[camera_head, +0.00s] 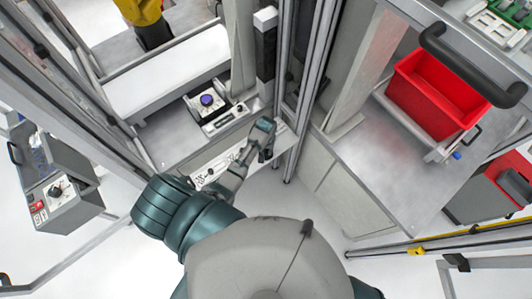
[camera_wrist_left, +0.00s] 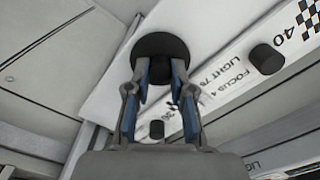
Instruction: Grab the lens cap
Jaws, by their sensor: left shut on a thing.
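In the left wrist view, a round black cap (camera_wrist_left: 160,47) sits at the tips of my left gripper (camera_wrist_left: 159,72), against a white panel (camera_wrist_left: 105,88). The two fingers, with blue inner pads, close on the cap from both sides. In the head view my left gripper (camera_head: 263,140) is at the right part of a narrow white panel (camera_head: 205,172) with printed marks. The cap cannot be made out there. My right gripper is not in view.
Two more black round pieces (camera_wrist_left: 266,59) (camera_wrist_left: 157,130) show around the gripper in the wrist view. Metal posts (camera_head: 293,90) stand right beside the gripper. A red bin (camera_head: 437,97) is at the right. A grey control box (camera_head: 58,190) is at the left.

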